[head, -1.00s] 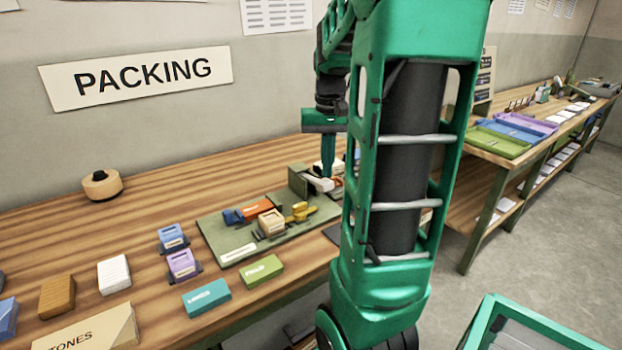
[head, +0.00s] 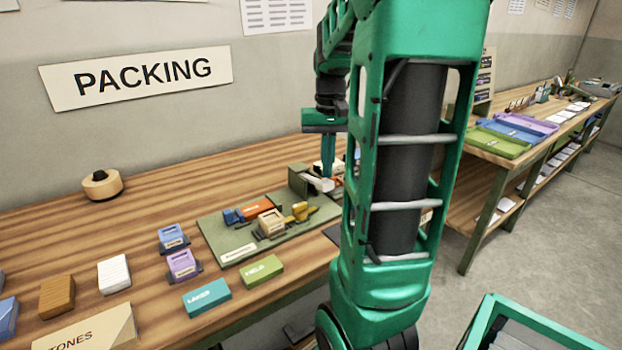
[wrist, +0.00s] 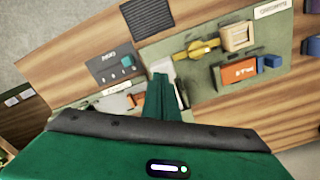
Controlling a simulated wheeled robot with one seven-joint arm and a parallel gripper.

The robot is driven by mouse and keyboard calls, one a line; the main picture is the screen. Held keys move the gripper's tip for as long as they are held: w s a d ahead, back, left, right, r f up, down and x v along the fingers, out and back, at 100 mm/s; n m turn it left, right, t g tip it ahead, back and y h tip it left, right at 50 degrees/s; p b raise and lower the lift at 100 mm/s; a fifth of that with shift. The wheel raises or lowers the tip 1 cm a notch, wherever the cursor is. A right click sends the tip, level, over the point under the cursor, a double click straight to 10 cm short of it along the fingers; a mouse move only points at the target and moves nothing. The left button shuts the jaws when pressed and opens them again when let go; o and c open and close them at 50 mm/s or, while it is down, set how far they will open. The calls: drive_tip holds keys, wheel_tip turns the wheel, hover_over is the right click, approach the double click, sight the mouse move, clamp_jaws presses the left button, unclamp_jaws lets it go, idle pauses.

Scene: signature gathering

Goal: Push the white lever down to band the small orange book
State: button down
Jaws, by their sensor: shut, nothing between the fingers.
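My gripper (head: 327,186) is shut and empty, pointing down at the green banding fixture (head: 299,180) at the back of the packing bench. Its fingertips are at the white lever (head: 313,182), which is partly hidden behind them; I cannot tell whether they touch. In the wrist view the closed fingers (wrist: 160,80) reach the pale lever (wrist: 163,67). A small orange piece (wrist: 137,100) shows left of the fingers, mostly hidden, and may be the small orange book. Another orange block (wrist: 240,72) with a pale label lies on the green mat (wrist: 210,95).
The mat also holds a yellow piece (head: 300,211), a tan block (head: 271,222) and a blue piece (head: 233,216). Teal (head: 206,297) and green (head: 262,271) blocks lie in front. A dark panel with a teal button (wrist: 126,61) is beside the fixture. My arm blocks the right side.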

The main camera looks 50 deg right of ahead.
sight(327, 180)
drive_tip(key=shift+f, duration=3.05)
idle(1.0)
drive_tip(key=shift+r, duration=4.55)
drive_tip(key=s+a+f+n, duration=0.1)
drive_tip(key=s+a+f, duration=0.3)
drive_tip(key=s+a, duration=0.3)
drive_tip(key=s+a+f+n, duration=0.1)
drive_tip(key=s+a+f, duration=0.3)
drive_tip(key=a, duration=0.5)
drive_tip(key=s, duration=0.2)
drive_tip(key=shift+s+a, duration=0.25)
drive_tip(key=shift+s, duration=0.1)
drive_tip(key=shift+f, duration=0.1)
